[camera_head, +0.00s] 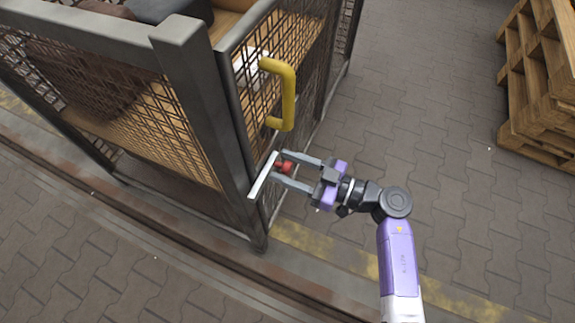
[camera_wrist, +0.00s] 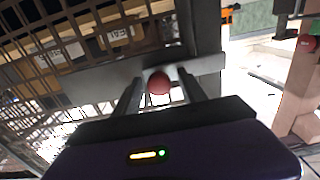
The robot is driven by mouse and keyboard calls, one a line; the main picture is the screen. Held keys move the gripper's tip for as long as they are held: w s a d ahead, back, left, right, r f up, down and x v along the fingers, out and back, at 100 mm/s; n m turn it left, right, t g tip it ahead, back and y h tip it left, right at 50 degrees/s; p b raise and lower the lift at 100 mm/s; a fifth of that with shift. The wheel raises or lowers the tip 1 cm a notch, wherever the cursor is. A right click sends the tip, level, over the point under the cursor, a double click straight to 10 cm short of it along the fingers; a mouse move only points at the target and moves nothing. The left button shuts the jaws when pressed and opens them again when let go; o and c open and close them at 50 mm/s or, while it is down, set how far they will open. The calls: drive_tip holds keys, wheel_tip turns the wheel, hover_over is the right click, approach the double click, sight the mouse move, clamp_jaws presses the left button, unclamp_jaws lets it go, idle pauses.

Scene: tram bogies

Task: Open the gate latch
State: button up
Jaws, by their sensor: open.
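The gate latch shows in the head view as a pale flat bar (camera_head: 264,176) with a red knob (camera_head: 286,167), low on the gate's edge by the corner post. My gripper (camera_head: 295,171) is open, its two fingers reaching to either side of the red knob. In the wrist view the round red knob (camera_wrist: 158,83) sits between my fingertips (camera_wrist: 160,88), in front of the grey bar (camera_wrist: 75,90). I cannot tell whether either finger touches it. The mesh gate (camera_head: 306,85) carries a yellow handle (camera_head: 289,95) above the latch.
The grey-framed cage (camera_head: 190,95) holds boxes and dark items behind its mesh. Stacked wooden pallets (camera_head: 545,90) stand at the far right. Paved floor (camera_head: 420,110) is clear between the cage and the pallets. A rail (camera_head: 180,238) runs along the cage's front.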

clamp_jaws()
idle(1.3)
